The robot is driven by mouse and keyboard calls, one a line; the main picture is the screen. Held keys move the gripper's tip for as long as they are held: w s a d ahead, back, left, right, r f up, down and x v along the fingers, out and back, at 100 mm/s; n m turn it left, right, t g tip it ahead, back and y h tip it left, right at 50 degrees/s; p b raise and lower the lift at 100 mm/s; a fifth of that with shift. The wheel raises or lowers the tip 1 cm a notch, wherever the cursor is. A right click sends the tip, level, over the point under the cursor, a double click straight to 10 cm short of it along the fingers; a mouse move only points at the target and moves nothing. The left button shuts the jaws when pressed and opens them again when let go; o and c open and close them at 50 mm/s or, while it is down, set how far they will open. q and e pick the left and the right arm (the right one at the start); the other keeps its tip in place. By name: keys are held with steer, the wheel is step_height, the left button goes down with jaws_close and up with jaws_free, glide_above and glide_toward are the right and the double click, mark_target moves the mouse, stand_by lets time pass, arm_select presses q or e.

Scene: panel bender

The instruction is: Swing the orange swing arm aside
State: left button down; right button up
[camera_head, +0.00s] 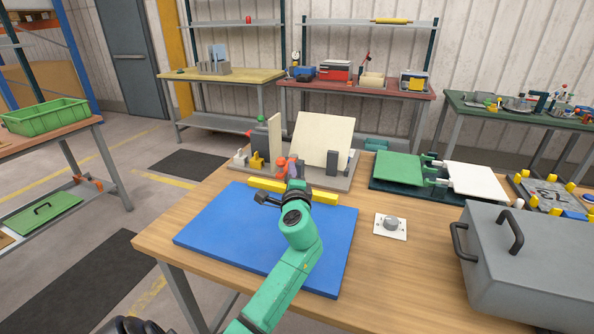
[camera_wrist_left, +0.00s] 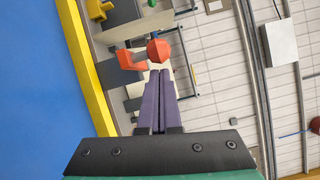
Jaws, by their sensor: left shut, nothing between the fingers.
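The orange swing arm (camera_head: 281,166) stands on the grey base plate of the panel bender (camera_head: 341,182) at the back of the near table. In the left wrist view its orange angled piece (camera_wrist_left: 127,60) and faceted knob (camera_wrist_left: 158,50) show just beyond the fingertips. My left gripper (camera_head: 293,166) comes from the front, over the blue mat, with its purple fingers pressed together and nothing between them. In the left wrist view the fingertips (camera_wrist_left: 160,74) point at the knob. I cannot tell whether they touch it.
A yellow bar (camera_head: 323,196) lies along the back of the blue mat (camera_head: 215,226). Upright pale panels (camera_head: 324,140) stand behind the swing arm. A green-and-white hinged fixture (camera_head: 400,168), a small knob plate (camera_head: 390,233) and a grey lidded box (camera_head: 540,275) stand to the right.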

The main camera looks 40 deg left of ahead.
steer(key=shift+a+r, duration=0.1)
arm_select(q)
steer(key=shift+s+a+m+t+h+p, duration=0.25)
steer(key=shift+a+m+t+h+p, duration=0.15)
steer(key=shift+h, duration=0.1)
arm_select(e)
steer(key=shift+s+a+r, duration=0.15)
steer(key=shift+a+r, duration=0.05)
steer(key=shift+r, duration=0.15)
